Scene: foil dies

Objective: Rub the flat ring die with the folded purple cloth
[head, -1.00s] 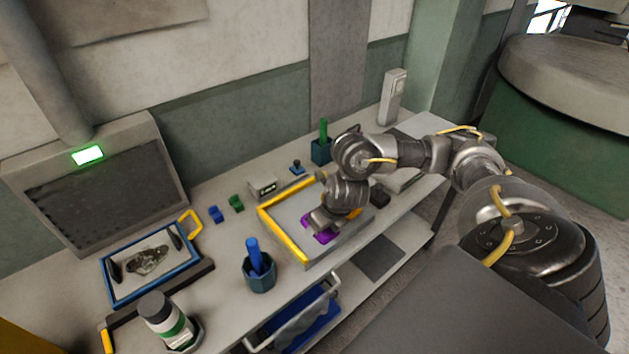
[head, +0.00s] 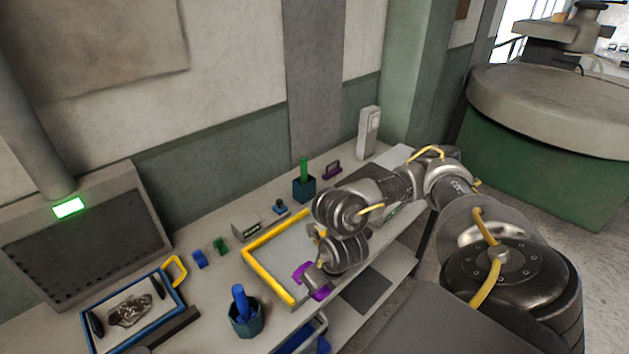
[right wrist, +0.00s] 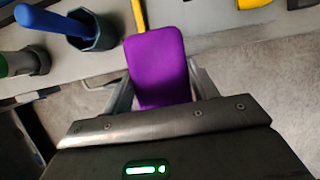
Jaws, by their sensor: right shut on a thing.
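My right gripper (right wrist: 158,95) is shut on the folded purple cloth (right wrist: 156,62), which fills the space between its fingers in the right wrist view. In the head view the cloth (head: 318,284) shows as purple patches around the right gripper (head: 312,282), at the front edge of the yellow-edged tray (head: 270,272). In the wrist view grey floor lies beneath the cloth and the bench edge is just beyond it. I cannot make out the flat ring die; the arm hides part of the tray. My left gripper is not in view.
A hexagonal holder with a blue-handled tool (head: 245,318) stands left of the tray. A blue-framed tray with a dark piece (head: 158,276) lies further left. A dark holder with a green handle (head: 304,186) and a small purple item (head: 332,170) stand behind.

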